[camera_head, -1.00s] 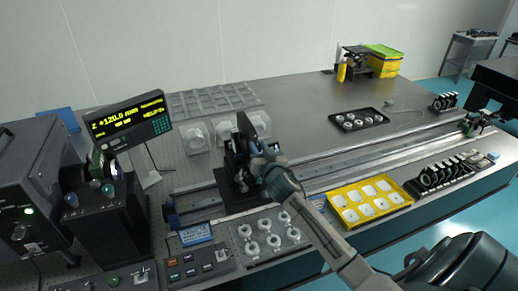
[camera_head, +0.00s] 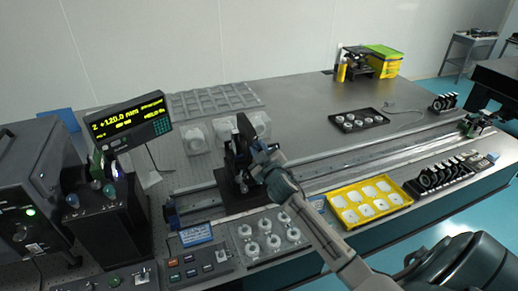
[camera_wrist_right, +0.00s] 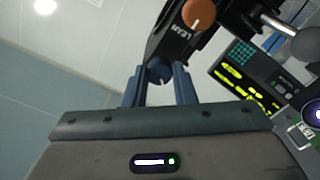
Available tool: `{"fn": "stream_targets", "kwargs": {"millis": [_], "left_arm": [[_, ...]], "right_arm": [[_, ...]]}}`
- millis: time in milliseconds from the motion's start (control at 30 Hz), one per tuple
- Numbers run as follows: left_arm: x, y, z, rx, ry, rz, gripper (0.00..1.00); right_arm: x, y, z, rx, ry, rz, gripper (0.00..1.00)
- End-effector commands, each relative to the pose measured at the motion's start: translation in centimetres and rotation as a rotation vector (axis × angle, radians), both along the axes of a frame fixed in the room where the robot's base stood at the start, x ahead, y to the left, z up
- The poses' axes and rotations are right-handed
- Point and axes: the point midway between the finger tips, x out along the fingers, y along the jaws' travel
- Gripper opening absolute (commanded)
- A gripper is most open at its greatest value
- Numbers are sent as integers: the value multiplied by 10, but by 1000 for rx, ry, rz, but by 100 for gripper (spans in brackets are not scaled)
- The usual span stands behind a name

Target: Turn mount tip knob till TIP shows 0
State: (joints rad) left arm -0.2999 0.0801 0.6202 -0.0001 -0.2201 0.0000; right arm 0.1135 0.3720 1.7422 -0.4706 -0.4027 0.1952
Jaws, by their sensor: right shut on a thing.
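The black mount (camera_head: 241,150) stands upright on a carriage on the rail in the head view. The display (camera_head: 128,121) shows yellow text with "Z +120.0"; I cannot read a TIP value. My left gripper is not in view.
A long rail (camera_head: 340,165) runs right of the mount. A yellow tray (camera_head: 370,201) and a tray of round parts (camera_head: 268,232) lie in front. A button box (camera_head: 196,262) is at front left. A dark instrument (camera_head: 105,220) stands left.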

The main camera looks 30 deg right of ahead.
Motion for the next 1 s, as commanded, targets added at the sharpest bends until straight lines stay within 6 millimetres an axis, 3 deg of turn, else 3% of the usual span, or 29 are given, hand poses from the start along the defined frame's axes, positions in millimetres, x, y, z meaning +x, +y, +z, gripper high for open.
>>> {"fn": "stream_targets", "kwargs": {"millis": [400,967,1000], "left_arm": [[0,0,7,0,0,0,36],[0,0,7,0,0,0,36],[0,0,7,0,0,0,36]], "right_arm": [[0,0,-1,-195,48,0,1],[0,0,-1,-226,56,0,1],[0,0,-1,-225,56,0,26]]}}
